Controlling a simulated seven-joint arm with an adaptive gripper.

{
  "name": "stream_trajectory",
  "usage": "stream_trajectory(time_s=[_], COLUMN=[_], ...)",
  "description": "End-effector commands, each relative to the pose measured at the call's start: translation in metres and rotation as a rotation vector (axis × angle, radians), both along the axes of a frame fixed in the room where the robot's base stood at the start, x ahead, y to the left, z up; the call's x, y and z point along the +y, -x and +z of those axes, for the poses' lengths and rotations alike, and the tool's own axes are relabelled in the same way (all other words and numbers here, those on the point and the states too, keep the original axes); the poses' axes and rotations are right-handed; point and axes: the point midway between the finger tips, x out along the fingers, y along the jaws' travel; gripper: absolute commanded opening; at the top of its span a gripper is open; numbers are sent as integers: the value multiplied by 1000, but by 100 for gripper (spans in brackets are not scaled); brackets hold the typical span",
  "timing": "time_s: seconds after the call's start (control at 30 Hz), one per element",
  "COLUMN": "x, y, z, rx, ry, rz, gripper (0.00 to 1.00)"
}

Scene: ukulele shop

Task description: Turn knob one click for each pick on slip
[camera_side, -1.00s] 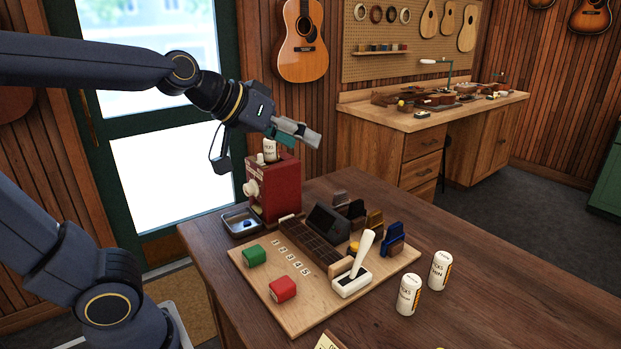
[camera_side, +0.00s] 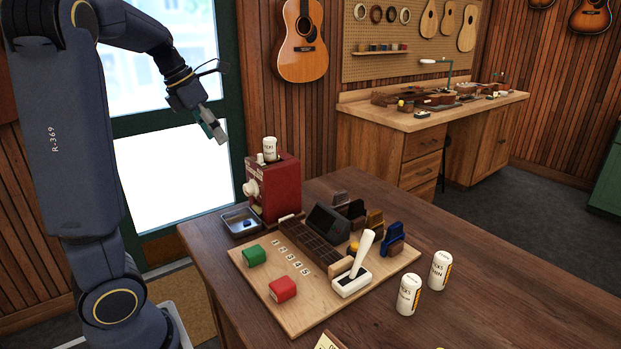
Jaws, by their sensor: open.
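A red box-shaped dispenser (camera_side: 282,190) stands at the back left of the table. A white knob (camera_side: 251,188) is on its left face. A white can (camera_side: 269,148) with dark lettering stands on its top. A small metal tray (camera_side: 240,221) sits below the knob with a blue piece (camera_side: 247,223) in it. A cream slip (camera_side: 328,341) is cut off at the bottom edge; its marks cannot be read. My gripper (camera_side: 219,136) is up and left of the dispenser, pointing down and right, open and apart from everything. Nothing shows between its fingers.
A wooden board (camera_side: 262,277) holds a green block (camera_side: 254,255), a red block (camera_side: 283,289), number tiles, a fretboard (camera_side: 308,241), a dark screen and a white lever (camera_side: 362,254). Two white cans (camera_side: 409,294) stand right of it. The table's right side is mostly clear.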

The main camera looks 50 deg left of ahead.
Motion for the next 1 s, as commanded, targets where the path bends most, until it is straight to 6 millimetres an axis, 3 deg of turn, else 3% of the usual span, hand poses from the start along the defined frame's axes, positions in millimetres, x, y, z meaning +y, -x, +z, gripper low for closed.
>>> stream_trajectory(time_s=[0.1, 0.27, 0.7, 1.0], x=[9, 7, 1, -1], y=[1, -7, -46, -61], z=[-5, -25, -119, -154], rx=[17, 19, 19, 15], ry=[1, 2, 0, -2], rz=[44, 44, 41, 40], gripper=[59, 59, 59, 59])
